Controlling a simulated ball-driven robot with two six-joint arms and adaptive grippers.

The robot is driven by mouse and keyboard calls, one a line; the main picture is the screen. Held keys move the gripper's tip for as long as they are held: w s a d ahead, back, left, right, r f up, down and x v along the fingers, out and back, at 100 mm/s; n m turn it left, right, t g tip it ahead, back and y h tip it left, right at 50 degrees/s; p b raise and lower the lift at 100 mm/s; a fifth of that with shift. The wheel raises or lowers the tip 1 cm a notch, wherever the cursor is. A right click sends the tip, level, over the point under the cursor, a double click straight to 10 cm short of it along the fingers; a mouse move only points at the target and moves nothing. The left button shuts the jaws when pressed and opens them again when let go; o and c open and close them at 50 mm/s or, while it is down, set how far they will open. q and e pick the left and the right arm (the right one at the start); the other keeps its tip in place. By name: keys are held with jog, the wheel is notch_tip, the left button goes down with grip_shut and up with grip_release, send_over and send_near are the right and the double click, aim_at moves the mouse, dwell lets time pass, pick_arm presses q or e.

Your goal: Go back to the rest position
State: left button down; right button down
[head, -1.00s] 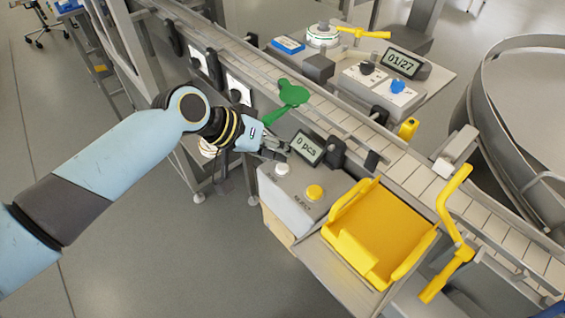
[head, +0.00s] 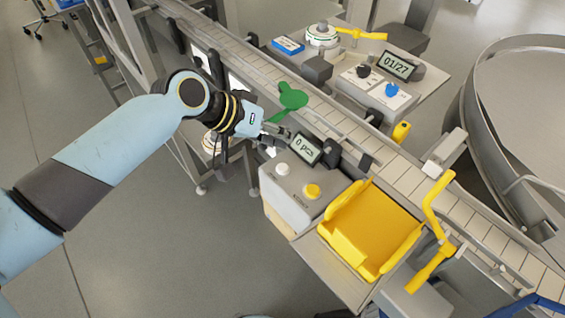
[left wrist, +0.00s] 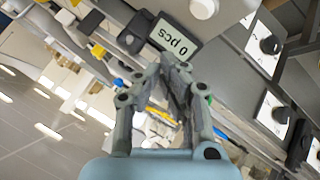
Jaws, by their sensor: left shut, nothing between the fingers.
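My left arm comes in from the left in the head view. Its gripper (head: 279,134) hangs just left of the small "0 pcs" display (head: 307,149), above the control box with a white and a yellow button. In the left wrist view the two fingers (left wrist: 174,62) meet at their tips with nothing between them. The "0 pcs" display shows just beyond the fingertips there (left wrist: 174,38). My right gripper is in neither view.
A green paddle-shaped part (head: 291,98) stands beside the conveyor (head: 343,122). A yellow tray (head: 362,238) and a yellow handle (head: 437,215) lie to the right. A "01/27" display (head: 397,65) stands behind the conveyor. The floor (head: 180,260) in front is open.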

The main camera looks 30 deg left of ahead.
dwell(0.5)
pick_arm(q)
jog(key=s+a+r+m+g+y, duration=0.1)
jog(key=s+a+r+y, duration=0.15)
jog(key=s, duration=0.45)
jog(key=s+a+r+m+g+y, duration=0.1)
jog(key=s+r+y, duration=0.1)
jog(key=s+r, duration=0.35)
jog(key=s+a+r+g+y, duration=0.2)
jog(key=s, duration=0.6)
notch_tip(320, 180, down, 41)
jog(key=s+a+g+b, duration=0.1)
jog(key=s+a+b, duration=0.2)
jog(key=b, duration=0.9)
jog(key=s+f+b, duration=0.4)
jog(key=s+f, duration=0.4)
jog(key=f, duration=0.3)
jog(key=s+f+g+b, duration=0.1)
jog(key=s+f+b, duration=0.3)
jog(key=s+f, duration=0.5)
notch_tip(320, 180, down, 3)
jog(key=shift+s+a+f+b, duration=0.15)
jog(key=shift+a+b, duration=0.15)
jog(key=shift+b, duration=0.1)
